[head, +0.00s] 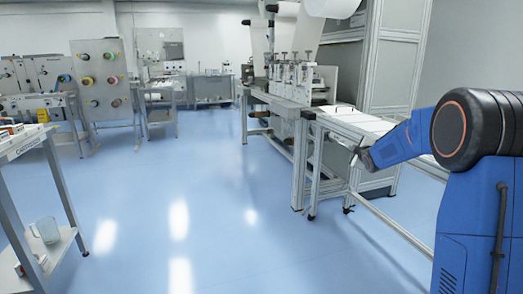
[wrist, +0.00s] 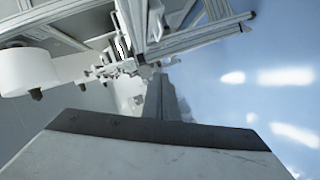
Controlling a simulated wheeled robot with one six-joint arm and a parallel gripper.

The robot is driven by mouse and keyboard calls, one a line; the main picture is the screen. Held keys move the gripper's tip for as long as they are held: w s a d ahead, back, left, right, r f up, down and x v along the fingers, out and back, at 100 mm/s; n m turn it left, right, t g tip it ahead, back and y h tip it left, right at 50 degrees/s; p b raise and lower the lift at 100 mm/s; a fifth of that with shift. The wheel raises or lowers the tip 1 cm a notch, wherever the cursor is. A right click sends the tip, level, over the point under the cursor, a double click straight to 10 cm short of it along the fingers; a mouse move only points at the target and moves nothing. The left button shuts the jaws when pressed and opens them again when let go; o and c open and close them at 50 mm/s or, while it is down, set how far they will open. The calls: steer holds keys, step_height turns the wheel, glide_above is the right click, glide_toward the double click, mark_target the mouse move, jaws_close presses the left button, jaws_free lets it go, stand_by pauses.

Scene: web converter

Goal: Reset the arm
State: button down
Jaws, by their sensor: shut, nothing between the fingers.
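My arm is blue with a black joint and reaches in from the right edge of the head view. My gripper (head: 355,158) is at its tip, small in the head view, in front of the white-topped table of the converter machine. In the wrist view my gripper (wrist: 162,80) shows as dark fingers close together at the middle, with nothing between them. The fingers point toward the machine frame and blue floor beyond.
The converter machine (head: 292,88) and its table (head: 352,122) stand beside my arm. A cart (head: 62,190) with a clear jug (head: 46,230) stands at left. Racks with colored spools (head: 103,72) stand at the back left. The blue floor (head: 190,190) between is clear.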

steer(key=s+a+r+m+g+h, duration=0.1)
steer(key=s+a+m+g, duration=0.25)
steer(key=s, duration=1.25)
steer(key=s+a+r+m+g, duration=0.15)
steer(key=s+m, duration=0.25)
steer(key=s, duration=1.2)
steer(key=s+a+f+m+g, duration=0.1)
steer(key=s+f, duration=0.3)
steer(key=s, duration=0.7)
steer(key=s+a+f+m+g+y, duration=0.1)
steer(key=s+a+f+m+g, duration=0.1)
steer(key=s, duration=0.9)
steer(key=s+a+f+m+g, duration=0.2)
steer(key=s+a+f, duration=0.2)
steer(key=s, duration=0.7)
step_height(320, 180, down, 2)
steer(key=shift+s+g+y, duration=0.3)
steer(key=shift+s, duration=0.05)
